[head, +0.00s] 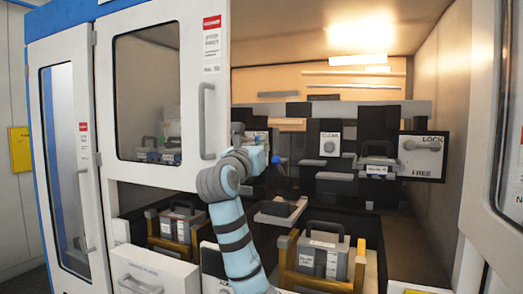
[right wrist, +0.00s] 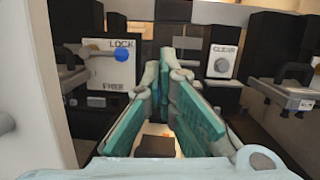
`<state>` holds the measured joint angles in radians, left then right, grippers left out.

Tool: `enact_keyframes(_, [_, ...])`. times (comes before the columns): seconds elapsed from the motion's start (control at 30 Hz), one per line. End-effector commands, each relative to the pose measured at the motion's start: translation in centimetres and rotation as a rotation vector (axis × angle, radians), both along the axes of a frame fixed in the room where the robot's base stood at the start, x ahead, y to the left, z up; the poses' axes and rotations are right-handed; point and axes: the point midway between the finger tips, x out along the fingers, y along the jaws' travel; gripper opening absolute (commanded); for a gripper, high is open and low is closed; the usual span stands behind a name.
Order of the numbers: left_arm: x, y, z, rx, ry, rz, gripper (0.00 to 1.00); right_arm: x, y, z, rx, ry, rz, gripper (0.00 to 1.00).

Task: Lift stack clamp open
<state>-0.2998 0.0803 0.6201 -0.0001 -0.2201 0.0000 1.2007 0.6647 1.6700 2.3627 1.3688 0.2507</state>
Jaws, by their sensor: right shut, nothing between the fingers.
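A white panel marked LOCK and FREE (right wrist: 108,65) stands left in the right wrist view, with a lever ending in a blue knob (right wrist: 121,54) near the word LOCK. The blue knob also shows in the head view (head: 276,160), just right of my wrist. A second LOCK/FREE panel (head: 421,170) with a grey lever is at the right. Which part is the stack clamp I cannot tell. My right gripper (right wrist: 165,66) is shut and empty, its teal fingers pointing between the blue-knob panel and the CLEAR panel. In the head view my arm hides most of it. My left gripper is not in view.
A CLEAR panel with a round knob (head: 329,146) stands between the two LOCK/FREE panels. A grey handled case (head: 321,250) sits in a yellow-sided holder below; another (head: 179,224) is at left. The white cabinet door (head: 163,85) stands left of my arm.

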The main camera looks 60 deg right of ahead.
Motion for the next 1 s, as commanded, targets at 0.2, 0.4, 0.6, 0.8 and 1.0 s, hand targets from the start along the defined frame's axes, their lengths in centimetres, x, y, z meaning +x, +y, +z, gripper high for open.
enact_keyframes(0.2, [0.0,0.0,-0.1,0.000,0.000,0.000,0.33,-0.3,1.2,0.4,0.001,0.001,-0.001,0.00])
enact_keyframes(0.4, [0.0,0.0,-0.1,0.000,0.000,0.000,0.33,-0.3,1.2,0.5,0.000,0.002,-0.001,0.00])
enact_keyframes(0.6, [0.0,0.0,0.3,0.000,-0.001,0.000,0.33,1.9,3.5,-0.2,-0.224,0.136,-0.078,0.00])
enact_keyframes(0.8, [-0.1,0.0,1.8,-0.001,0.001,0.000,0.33,12.3,15.5,-9.1,-0.958,0.724,-0.150,0.00])
enact_keyframes(1.0, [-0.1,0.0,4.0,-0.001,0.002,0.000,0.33,19.6,20.3,-32.6,-1.383,1.430,0.007,0.00])
